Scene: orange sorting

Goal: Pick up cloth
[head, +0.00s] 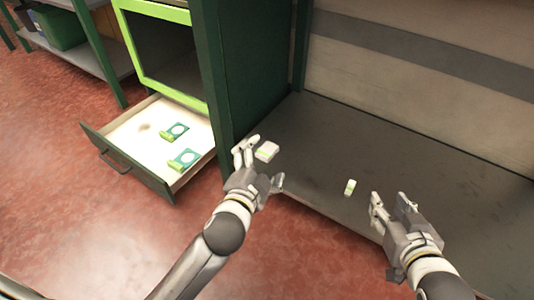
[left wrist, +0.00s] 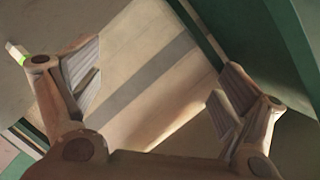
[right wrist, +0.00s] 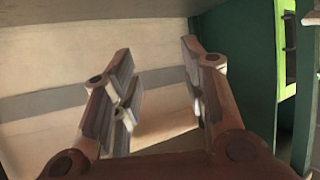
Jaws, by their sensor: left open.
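A small white item with a yellowish-green edge (head: 267,151), possibly the cloth, lies on the dark grey shelf (head: 330,140) beside the green cabinet post. My left gripper (head: 259,166) is open and empty, close to this item in the head view; I cannot tell whether it touches it. A smaller white and green item (head: 350,187) lies further right on the shelf. A white and green thing (left wrist: 15,52) shows at the left edge of the left wrist view. My right gripper (head: 391,200) is open and empty over the shelf's front, right of the smaller item.
An open drawer (head: 150,185) at the left holds two green packets with pale circles (head: 175,132) (head: 184,160). A green cabinet (head: 212,60) stands between drawer and shelf. A pale wall (head: 420,80) closes the shelf's back. Most of the shelf is clear.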

